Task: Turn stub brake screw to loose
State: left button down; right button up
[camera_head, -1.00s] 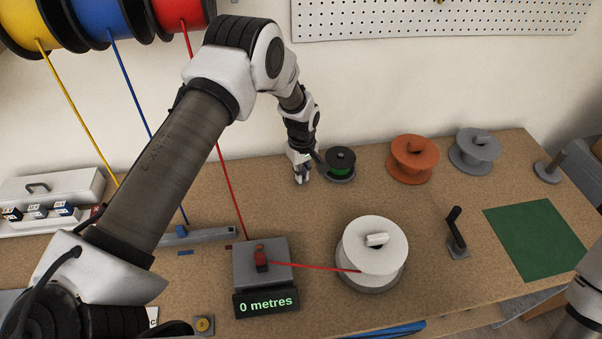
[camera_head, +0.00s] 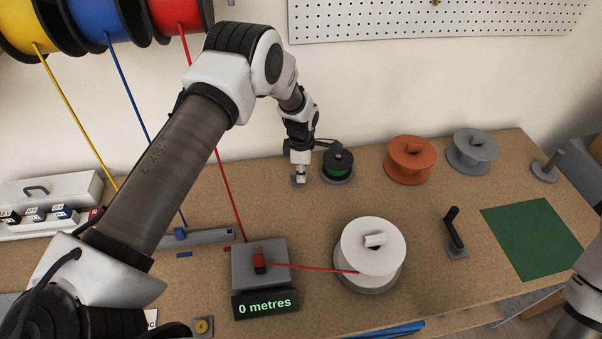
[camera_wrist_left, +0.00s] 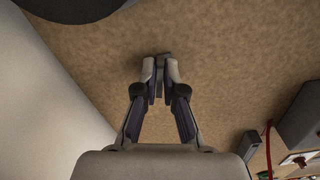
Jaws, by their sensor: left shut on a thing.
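My left gripper (camera_head: 299,177) points down at the bench, just left of the small black spool with green wire (camera_head: 338,172). In the left wrist view its two fingers (camera_wrist_left: 160,80) are close together, shut on a small grey piece (camera_wrist_left: 164,57), which I take to be the stub brake screw. In the head view a little of this grey piece (camera_head: 298,182) shows under the fingertips. The fingers hide most of it, and I cannot read its turn angle. My right gripper is not in view; only part of my right arm shows at the right edge.
A red wire runs through the metre counter (camera_head: 259,264), reading "0 metres", to the white spool (camera_head: 373,247). Orange (camera_head: 409,162) and grey (camera_head: 472,150) spools stand at the back right. The wall is close behind my left gripper.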

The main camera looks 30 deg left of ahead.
pick_arm(q)
jog(key=shift+s+f+n, duration=0.1)
jog(key=shift+f+n, duration=0.1)
jog(key=shift+n, duration=0.45)
jog(key=shift+s+f+n, duration=0.1)
jog(key=shift+f+n, duration=0.05)
jog(key=shift+n, duration=0.5)
jog(key=c, duration=1.3)
grip_release()
jog(key=shift+w, duration=0.1)
jog(key=shift+w, duration=0.1)
jog(key=shift+r, duration=0.2)
notch_tip(320, 180, up, 12)
jog(key=shift+f, duration=0.1)
